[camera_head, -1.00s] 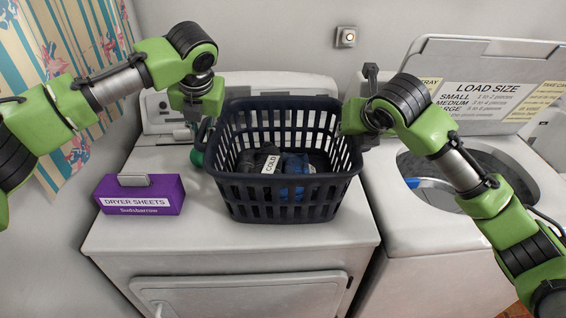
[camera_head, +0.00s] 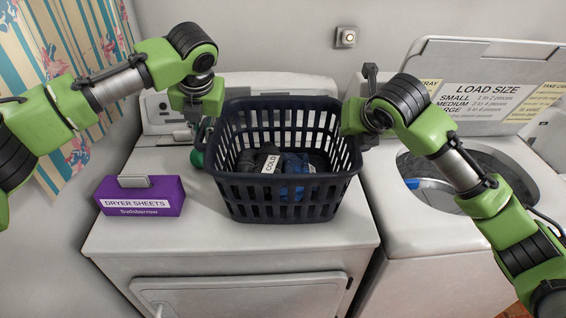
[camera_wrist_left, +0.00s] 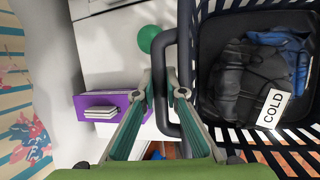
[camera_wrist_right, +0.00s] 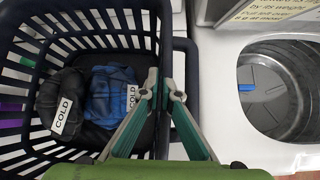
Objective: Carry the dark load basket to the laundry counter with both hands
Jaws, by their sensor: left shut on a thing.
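The dark load basket (camera_head: 290,188) is upright over the front of the white dryer top in the head view. I cannot tell whether its base touches. It holds black and blue cloth bundles with COLD tags (camera_head: 270,163). My left gripper (camera_wrist_left: 165,88) is shut on the basket's left side handle (camera_wrist_left: 186,60). My right gripper (camera_wrist_right: 163,88) is at the basket's right side, its fingers close by the rim and right handle (camera_wrist_right: 190,60). Whether they are closed on it cannot be told. In the head view both fingertips are largely hidden. No separate laundry counter can be made out.
A purple dryer sheets box (camera_head: 142,197) stands left on the dryer top (camera_head: 140,245). A green ball (camera_wrist_left: 148,38) lies close by the left handle. An open-lidded washer (camera_head: 425,235) with a round drum stands to the right. The wall is close behind.

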